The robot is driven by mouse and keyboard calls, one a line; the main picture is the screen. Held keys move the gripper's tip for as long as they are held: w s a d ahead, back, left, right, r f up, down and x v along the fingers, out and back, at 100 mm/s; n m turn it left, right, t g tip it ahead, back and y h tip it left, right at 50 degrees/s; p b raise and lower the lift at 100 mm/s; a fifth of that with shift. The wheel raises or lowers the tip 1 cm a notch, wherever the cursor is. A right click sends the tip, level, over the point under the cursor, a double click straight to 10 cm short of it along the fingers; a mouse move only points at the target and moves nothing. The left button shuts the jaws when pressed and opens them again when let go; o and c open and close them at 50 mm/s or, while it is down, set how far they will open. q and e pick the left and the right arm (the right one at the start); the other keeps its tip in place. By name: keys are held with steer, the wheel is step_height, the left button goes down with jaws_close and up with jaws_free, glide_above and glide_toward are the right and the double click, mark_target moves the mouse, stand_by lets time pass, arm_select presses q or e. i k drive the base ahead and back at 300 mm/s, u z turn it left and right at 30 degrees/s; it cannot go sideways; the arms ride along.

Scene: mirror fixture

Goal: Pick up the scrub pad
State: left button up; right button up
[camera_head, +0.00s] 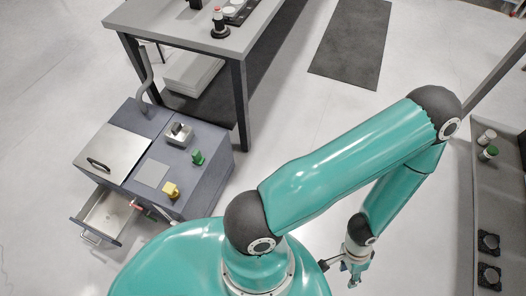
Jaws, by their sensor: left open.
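A grey cabinet (214,178) stands at the left of the head view. On its top are a small yellow block (171,190), a small green item (197,157) and a flat light-grey square (151,174). I cannot tell for certain which of these is the scrub pad; the yellow block looks like a sponge. My left gripper (355,280) hangs at the lower middle, open, pointing down over the floor. It is well to the right of the cabinet and apart from everything on it. My right gripper is not in view.
A metal drawer (103,217) stands open at the cabinet's front. A metal lid with a handle (115,150) covers the cabinet's left part. A grey table (160,18) stands behind. A shelf (488,205) with small jars is at the right. Floor between is clear.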

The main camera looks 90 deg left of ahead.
mark_target(196, 156)
steer(key=z, duration=0.1)
steer(key=i, duration=0.95)
steer(key=u, duration=1.35)
steer(key=i, duration=0.25)
steer(key=u, duration=2.2)
steer(key=k, duration=0.6)
steer(key=u, duration=0.4)
steer(key=i, duration=1.6)
steer(key=z, duration=0.35)
